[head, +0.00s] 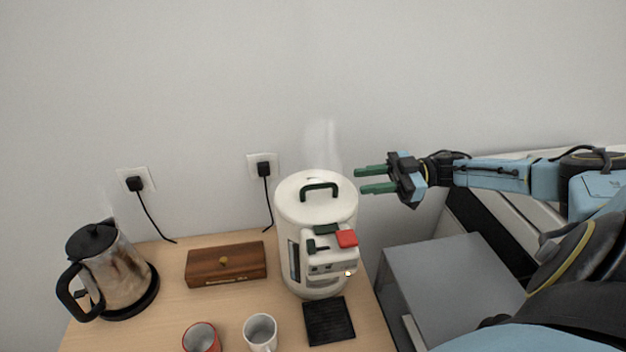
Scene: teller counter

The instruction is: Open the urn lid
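The white urn (290,225) stands upright near the right edge of the counter. Steam rises behind the lid. A red button (347,238) and dark green levers are on the urn's front. My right gripper (358,180) is just right of the lid, at about its height in the picture, with its two green fingers apart and pointing left. It is empty and appears not to touch the urn. My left gripper is out of view.
A steel kettle (122,268) stands at the left, a wooden box (226,265) in the middle. A red mug (201,338), a white mug (261,331) and a black drip mat (329,321) are in front. A grey cabinet (455,285) is right of the counter.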

